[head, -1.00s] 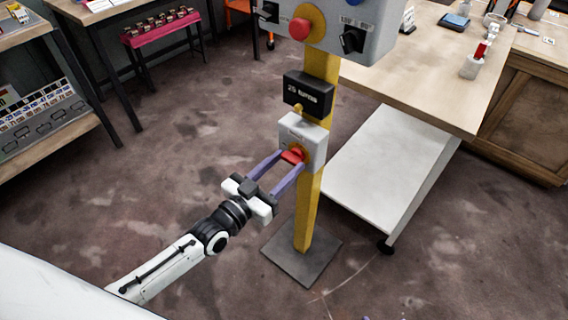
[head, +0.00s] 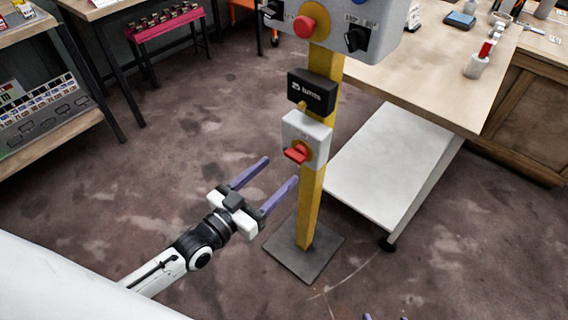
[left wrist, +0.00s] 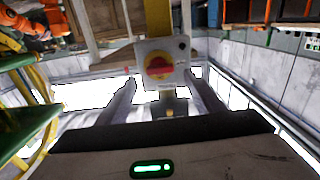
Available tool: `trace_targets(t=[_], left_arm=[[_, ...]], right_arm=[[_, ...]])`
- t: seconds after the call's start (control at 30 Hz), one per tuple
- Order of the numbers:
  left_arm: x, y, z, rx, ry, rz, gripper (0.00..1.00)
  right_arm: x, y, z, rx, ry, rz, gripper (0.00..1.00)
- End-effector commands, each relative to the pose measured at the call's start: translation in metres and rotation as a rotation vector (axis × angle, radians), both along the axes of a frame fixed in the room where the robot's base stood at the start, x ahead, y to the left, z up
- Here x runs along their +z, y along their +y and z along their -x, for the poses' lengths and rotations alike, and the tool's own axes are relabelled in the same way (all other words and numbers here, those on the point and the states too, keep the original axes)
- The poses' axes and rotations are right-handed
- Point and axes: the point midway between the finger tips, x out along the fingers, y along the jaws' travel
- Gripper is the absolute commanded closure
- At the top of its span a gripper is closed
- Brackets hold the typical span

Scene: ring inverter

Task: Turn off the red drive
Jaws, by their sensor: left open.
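The red rotary switch handle (head: 297,153) sits on a yellow disc on a light grey box (head: 314,130), fixed to a yellow post (head: 308,210). In the left wrist view the red handle (left wrist: 158,67) lies roughly level across its yellow disc. My left gripper (head: 281,169) is open and empty, its purple fingers spread, below and in front of the box, apart from the handle. In the left wrist view its fingers (left wrist: 162,83) point towards the box from below. Two purple tips, apparently of my right gripper (head: 385,317), barely show at the bottom edge.
A black label box (head: 312,92) is above the switch box. Higher up, a grey panel (head: 385,40) carries a red button (head: 304,26) and black knobs. The post stands on a flat base (head: 303,252). A workbench (head: 430,70) with a white lower board (head: 390,160) is at right.

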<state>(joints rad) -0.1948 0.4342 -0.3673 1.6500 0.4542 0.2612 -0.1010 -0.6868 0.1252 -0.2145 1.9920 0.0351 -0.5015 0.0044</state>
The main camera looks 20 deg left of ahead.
Motion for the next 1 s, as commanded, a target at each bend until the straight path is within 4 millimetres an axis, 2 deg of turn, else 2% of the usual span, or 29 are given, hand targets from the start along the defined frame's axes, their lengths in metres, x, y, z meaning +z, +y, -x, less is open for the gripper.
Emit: trace_targets(t=[0.1, 0.3, 0.9, 1.0], left_arm=[[0.000, 0.008, 0.023, 0.000, 0.003, -0.001, 0.39], [0.000, 0.016, 0.044, 0.000, 0.000, 0.001, 0.39], [0.000, 0.018, 0.048, 0.000, 0.000, 0.001, 0.39], [-0.007, 0.011, 0.054, -0.003, 0.036, -0.003, 0.39]], right_arm=[[0.003, 0.000, -0.001, -0.002, -0.004, -0.001, 0.42], [0.001, -0.001, 0.000, -0.001, 0.001, 0.000, 0.42], [-0.001, -0.002, 0.001, -0.002, 0.005, 0.003, 0.42], [0.001, -0.002, 0.001, -0.002, 0.005, 0.003, 0.42]])
